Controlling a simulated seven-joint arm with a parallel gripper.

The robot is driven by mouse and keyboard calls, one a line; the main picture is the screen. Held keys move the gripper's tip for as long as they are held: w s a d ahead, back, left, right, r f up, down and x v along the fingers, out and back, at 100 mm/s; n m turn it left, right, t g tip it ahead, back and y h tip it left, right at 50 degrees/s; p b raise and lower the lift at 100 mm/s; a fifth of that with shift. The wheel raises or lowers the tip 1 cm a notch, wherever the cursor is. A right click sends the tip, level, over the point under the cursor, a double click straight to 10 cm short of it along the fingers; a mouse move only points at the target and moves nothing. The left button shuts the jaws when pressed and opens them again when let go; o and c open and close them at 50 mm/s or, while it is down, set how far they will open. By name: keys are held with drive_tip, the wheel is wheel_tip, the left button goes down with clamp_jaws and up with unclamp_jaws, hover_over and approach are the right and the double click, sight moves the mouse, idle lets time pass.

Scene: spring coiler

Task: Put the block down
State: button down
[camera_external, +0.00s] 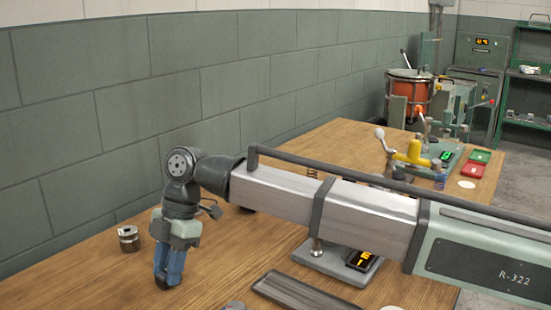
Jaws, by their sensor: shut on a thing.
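My gripper (167,277) hangs pointing down at the left of the wooden table (108,283). Its blue fingers are closed together, low over the table. The block between them is hidden by the fingers, and its shape and colour cannot be made out. I cannot tell whether it touches the table top.
A small metal cylinder (128,239) stands just left of my gripper. A dark grooved plate (300,293) lies to the right, near a grey device with an orange display (361,260).

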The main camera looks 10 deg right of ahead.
drive_tip(key=c, duration=0.8)
unclamp_jaws()
drive_tip(key=shift+f, duration=0.1)
drive_tip(key=v, duration=1.2)
